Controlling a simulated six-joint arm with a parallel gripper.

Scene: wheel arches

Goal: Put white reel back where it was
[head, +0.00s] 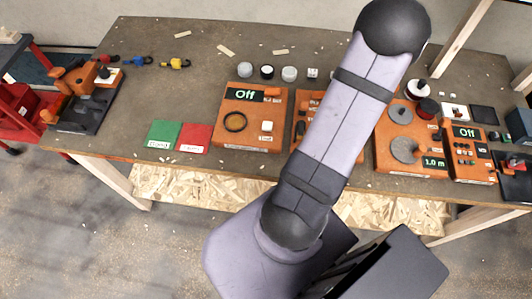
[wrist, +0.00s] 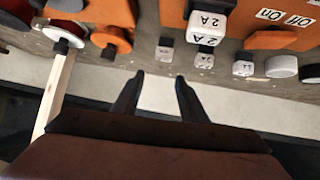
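The white reel (head: 415,91), a pale disc with a dark hub, is at the back right of the bench in the head view. It touches or partly overlaps a dark red reel (head: 427,108). In the wrist view a white disc with a dark hub (wrist: 63,37) at the upper left looks like the same reel. My gripper (wrist: 160,76) is open, with nothing between its fingers, and appears apart from the reel. In the head view my arm crosses the middle of the bench and the fingertips cannot be seen.
An orange winder board (head: 382,158) with grey discs and a "1.0 m" display lies in front of the reels. An orange "Off" box (head: 475,160) is to its right. White blocks marked "2 A" (wrist: 207,30) stand near the fingers. A wooden post (head: 462,42) rises behind the bench.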

